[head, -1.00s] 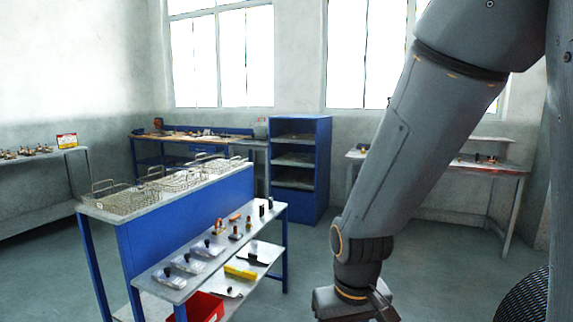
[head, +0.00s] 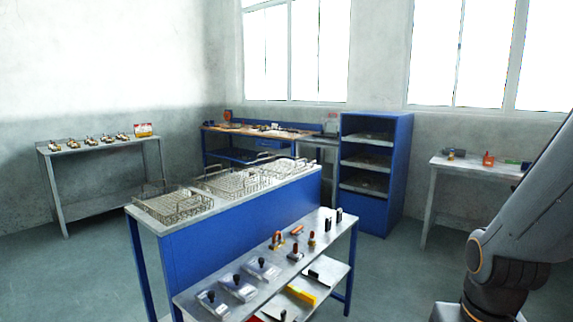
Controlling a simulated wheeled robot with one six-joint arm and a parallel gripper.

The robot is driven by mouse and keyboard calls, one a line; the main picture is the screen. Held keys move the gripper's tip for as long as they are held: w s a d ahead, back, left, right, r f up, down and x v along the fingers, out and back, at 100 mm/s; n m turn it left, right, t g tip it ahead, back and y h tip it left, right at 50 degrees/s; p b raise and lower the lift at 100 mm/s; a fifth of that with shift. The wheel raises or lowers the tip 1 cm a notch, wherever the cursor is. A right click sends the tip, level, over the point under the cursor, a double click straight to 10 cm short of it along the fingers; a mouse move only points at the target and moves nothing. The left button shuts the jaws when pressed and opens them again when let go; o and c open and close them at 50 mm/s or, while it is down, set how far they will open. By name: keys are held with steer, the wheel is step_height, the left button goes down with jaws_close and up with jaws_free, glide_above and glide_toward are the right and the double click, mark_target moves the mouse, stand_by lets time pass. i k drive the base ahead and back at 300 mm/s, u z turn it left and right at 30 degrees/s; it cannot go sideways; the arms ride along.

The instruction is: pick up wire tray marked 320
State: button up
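Several wire mesh trays with raised handles stand in a row on top of the blue bench. The nearest wire tray (head: 173,207) is at the bench's left end, another wire tray (head: 233,182) is in the middle, and more stand behind it toward the right end. No marking such as 320 can be read on any of them at this size. My arm shows at the lower right, well apart from the trays. My gripper is outside the picture.
The blue bench (head: 240,222) has a lower front shelf (head: 325,240) with stamps and packets. A blue cabinet (head: 402,170) stands behind it. A grey side table (head: 100,150) is at left, and another table (head: 432,195) at right. Floor between the cabinet and my arm is clear.

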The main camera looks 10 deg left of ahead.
mark_target(296, 160)
steer(key=i, duration=2.85)
steer(key=u, duration=1.7)
